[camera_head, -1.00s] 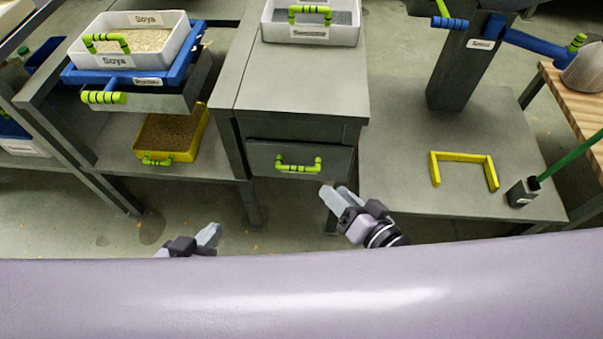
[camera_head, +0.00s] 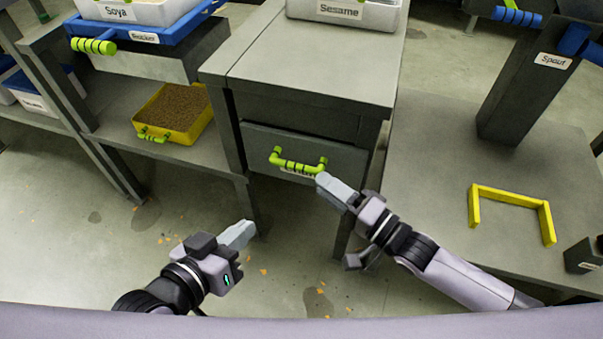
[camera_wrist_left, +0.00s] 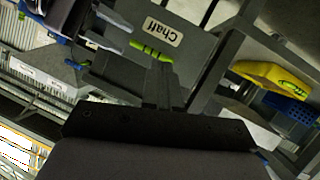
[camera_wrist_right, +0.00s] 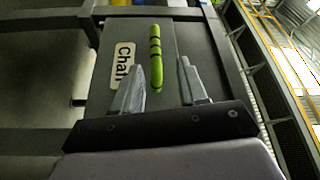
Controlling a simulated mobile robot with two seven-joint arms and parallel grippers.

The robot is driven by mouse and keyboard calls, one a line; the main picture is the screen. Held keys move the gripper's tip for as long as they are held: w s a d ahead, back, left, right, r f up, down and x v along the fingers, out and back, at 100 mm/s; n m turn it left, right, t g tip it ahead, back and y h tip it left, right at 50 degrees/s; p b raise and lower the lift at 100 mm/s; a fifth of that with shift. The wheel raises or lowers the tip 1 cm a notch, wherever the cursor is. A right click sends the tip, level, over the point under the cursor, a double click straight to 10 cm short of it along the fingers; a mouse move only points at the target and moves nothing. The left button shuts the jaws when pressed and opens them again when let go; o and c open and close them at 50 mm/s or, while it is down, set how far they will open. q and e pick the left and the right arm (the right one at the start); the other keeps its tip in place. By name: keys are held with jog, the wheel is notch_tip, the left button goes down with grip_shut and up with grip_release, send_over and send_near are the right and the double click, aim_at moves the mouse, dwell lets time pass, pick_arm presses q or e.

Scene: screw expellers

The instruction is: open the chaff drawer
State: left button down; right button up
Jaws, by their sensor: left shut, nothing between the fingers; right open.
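The chaff drawer (camera_head: 345,158) is a grey front under the grey cabinet top, and it looks closed. Its green handle (camera_head: 297,164) with dark bands runs across the front. The "Chaff" label (camera_wrist_right: 122,66) shows beside the handle in the right wrist view. My right gripper (camera_head: 325,182) is open and empty, close to the handle's right end; in its wrist view the green handle (camera_wrist_right: 156,60) appears ahead, between the finger directions. My left gripper (camera_head: 250,228) is shut and empty, lower left of the drawer. In the left wrist view the label (camera_wrist_left: 164,33) also shows.
A yellow tray (camera_head: 205,135) of brown grains sits on the lower left shelf. A white Sesame tray (camera_head: 345,14) stands on the cabinet top. A yellow bracket (camera_head: 512,196) lies on the right bench (camera_head: 430,180). Floor in front of the drawer is clear apart from small crumbs.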

aim_at(298, 164)
jog(key=b+x, duration=0.1)
jog(key=x, duration=0.4)
jog(key=b+x, duration=0.1)
jog(key=x, duration=0.2)
jog(key=shift+w+a+f+b, duration=0.15)
jog(key=shift+w+f+b, duration=0.15)
jog(key=shift+f+b, duration=0.05)
grip_shut()
